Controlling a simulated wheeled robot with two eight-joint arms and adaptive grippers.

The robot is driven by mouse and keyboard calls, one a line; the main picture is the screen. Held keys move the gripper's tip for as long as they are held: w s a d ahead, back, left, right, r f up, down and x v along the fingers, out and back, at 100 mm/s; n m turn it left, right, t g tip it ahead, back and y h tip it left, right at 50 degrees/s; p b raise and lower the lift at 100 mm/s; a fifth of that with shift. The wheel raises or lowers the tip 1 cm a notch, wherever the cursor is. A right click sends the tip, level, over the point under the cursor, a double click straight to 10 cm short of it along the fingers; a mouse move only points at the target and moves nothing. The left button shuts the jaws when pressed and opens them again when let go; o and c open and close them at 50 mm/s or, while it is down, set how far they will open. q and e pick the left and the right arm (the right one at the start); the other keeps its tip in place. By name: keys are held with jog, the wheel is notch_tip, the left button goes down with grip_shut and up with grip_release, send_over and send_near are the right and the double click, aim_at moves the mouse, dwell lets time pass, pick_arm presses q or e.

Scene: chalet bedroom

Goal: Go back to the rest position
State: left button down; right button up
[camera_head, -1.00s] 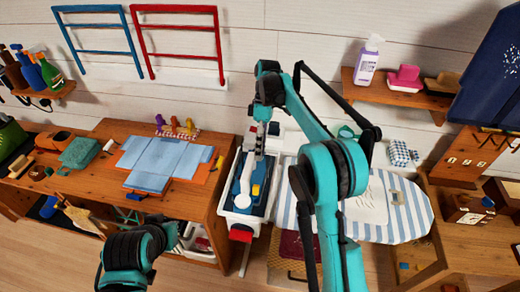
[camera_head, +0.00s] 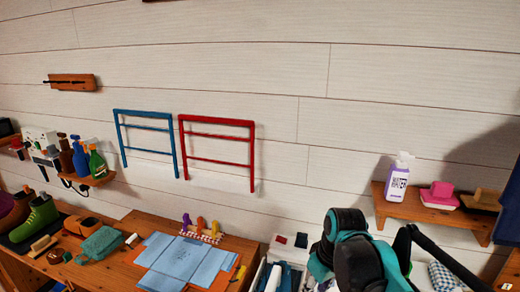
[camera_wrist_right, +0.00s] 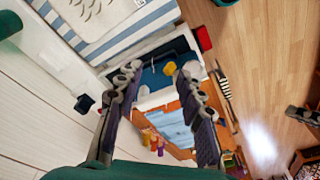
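My right arm (camera_head: 360,255) comes up from the bottom edge of the head view, right of centre. Its gripper is out of the head view. In the right wrist view my right gripper (camera_wrist_right: 158,72) has its two dark fingers well apart, with nothing held between them. It hangs in the air above a white tub (camera_wrist_right: 192,41) with a blue item (camera_wrist_right: 162,75) and a small yellow part inside. My left gripper does not show clearly in either current view.
A wall shelf (camera_head: 430,213) on the right holds a purple-labelled bottle (camera_head: 397,178). Striped ironing board (camera_wrist_right: 130,38) lies beside the tub.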

jog(key=s+d+f+m+t, duration=0.2)
jog(key=s+f+m, duration=0.1)
jog(key=s, duration=0.2)
jog(key=s+d+f+m+t+h, duration=0.1)
jog(key=s+d+f+m+t, duration=0.1)
jog(key=s, duration=0.4)
jog(key=shift+s+f+m+t, duration=0.15)
jog(key=shift+f+m+t, duration=0.35)
jog(key=shift+f+t, duration=0.35)
dwell(0.8)
